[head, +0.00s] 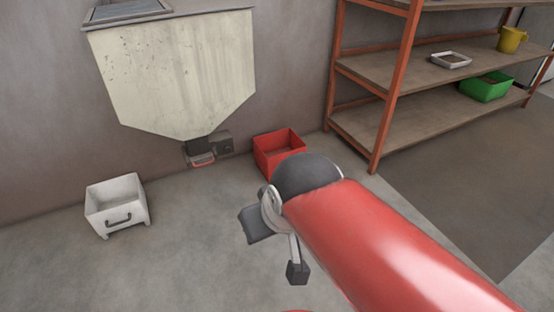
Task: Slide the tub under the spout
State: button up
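A white tub (116,207) with a dark handle on its front stands on the floor at the left. A red open box (279,154) stands by the wall to the right of the spout. The dark spout (201,156) with a reddish lower edge is under the tip of the cream hopper (178,75). The floor just under the spout shows no container. My gripper (277,250) is in front of the red box, nearer to me, with its two dark fingers spread apart and nothing between them. It is well right of the white tub and touches neither container.
An orange-framed shelf (400,70) stands at the right. It holds a white tray (451,60), a yellow jug (512,40) and a green bin (486,88). The concrete floor between the white tub and my gripper is clear. A darker floor area (470,185) lies at the right.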

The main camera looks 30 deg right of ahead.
aim_at(269, 149)
jog(key=i+l, duration=0.85)
jog(key=i, duration=0.15)
jog(key=i+l, duration=0.9)
jog(key=i+l+z, duration=0.05)
jog(key=i, duration=0.05)
